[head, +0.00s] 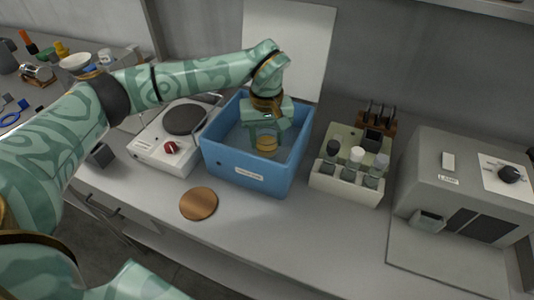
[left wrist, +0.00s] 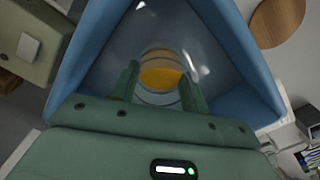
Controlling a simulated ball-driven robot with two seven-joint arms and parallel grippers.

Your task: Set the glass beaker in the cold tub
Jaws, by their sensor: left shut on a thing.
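The glass beaker (head: 267,143) holds orange-yellow liquid and is inside the blue cold tub (head: 237,168) in the head view. In the left wrist view the beaker (left wrist: 160,70) sits between my gripper's fingers, within the tub's blue walls (left wrist: 235,60). My left gripper (head: 265,130) reaches down into the tub and is shut on the beaker; its fingers also show in the left wrist view (left wrist: 160,88). I cannot tell whether the beaker's base touches the tub floor. My right gripper is not in view.
A hot plate (head: 160,155) with a red knob stands left of the tub. A wooden disc (head: 198,204) lies on the bench in front. A rack of capped bottles (head: 345,187) and a grey machine (head: 460,185) stand to the right. The front bench middle is clear.

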